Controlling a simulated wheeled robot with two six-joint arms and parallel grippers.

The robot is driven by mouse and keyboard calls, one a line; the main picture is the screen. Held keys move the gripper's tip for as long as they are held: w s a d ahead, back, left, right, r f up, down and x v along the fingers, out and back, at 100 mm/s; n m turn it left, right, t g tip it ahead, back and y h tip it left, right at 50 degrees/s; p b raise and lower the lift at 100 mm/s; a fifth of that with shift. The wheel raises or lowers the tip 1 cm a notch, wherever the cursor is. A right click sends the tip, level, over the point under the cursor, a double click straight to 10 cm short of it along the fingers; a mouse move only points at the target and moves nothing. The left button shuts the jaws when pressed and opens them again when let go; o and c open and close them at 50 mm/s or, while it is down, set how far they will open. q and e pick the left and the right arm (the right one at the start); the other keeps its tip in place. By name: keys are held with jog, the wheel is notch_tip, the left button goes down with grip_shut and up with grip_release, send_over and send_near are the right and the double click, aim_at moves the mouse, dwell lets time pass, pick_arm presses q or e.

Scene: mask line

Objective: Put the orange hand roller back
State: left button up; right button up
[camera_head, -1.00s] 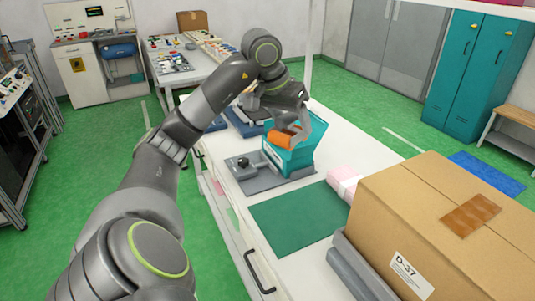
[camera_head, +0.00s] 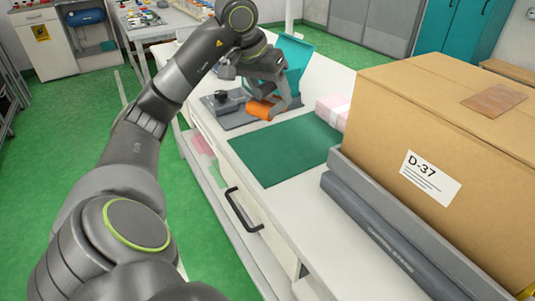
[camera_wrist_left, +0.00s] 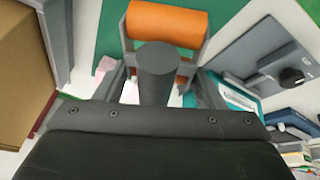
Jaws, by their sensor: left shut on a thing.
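The orange hand roller (camera_head: 263,108) has an orange drum and a grey frame and handle. In the left wrist view its drum (camera_wrist_left: 167,22) shows at the top, with the dark round handle (camera_wrist_left: 156,72) between my fingers. My left gripper (camera_head: 279,92) is shut on the roller's handle. It holds the roller over the counter, between the green mat (camera_head: 285,150) and the teal machine. Whether the drum touches anything beneath it I cannot tell. My right gripper is not in view.
A teal machine (camera_head: 292,55) with a grey base (camera_head: 222,113) stands behind the roller. Pink-and-white packs (camera_head: 333,108) lie right of it. A large cardboard box (camera_head: 440,120) and a grey tray (camera_head: 385,210) fill the right side. The green mat is bare.

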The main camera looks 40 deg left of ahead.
pick_arm(q)
notch_tip(320, 180, down, 2)
jog(key=shift+f+b, duration=0.1)
jog(key=shift+b, duration=0.55)
notch_tip(320, 180, down, 6)
jog(key=shift+r+b, duration=0.1)
jog(key=shift+b, duration=0.25)
jog(key=shift+f, duration=1.95)
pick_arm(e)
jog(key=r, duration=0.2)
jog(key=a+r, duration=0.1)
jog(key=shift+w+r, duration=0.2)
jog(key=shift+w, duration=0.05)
pick_arm(q)
jog(key=shift+s+d+f+b, duration=0.1)
jog(key=shift+b, duration=0.25)
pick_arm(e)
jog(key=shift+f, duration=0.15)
pick_arm(q)
jog(key=o, duration=1)
jog(key=shift+o, duration=0.2)
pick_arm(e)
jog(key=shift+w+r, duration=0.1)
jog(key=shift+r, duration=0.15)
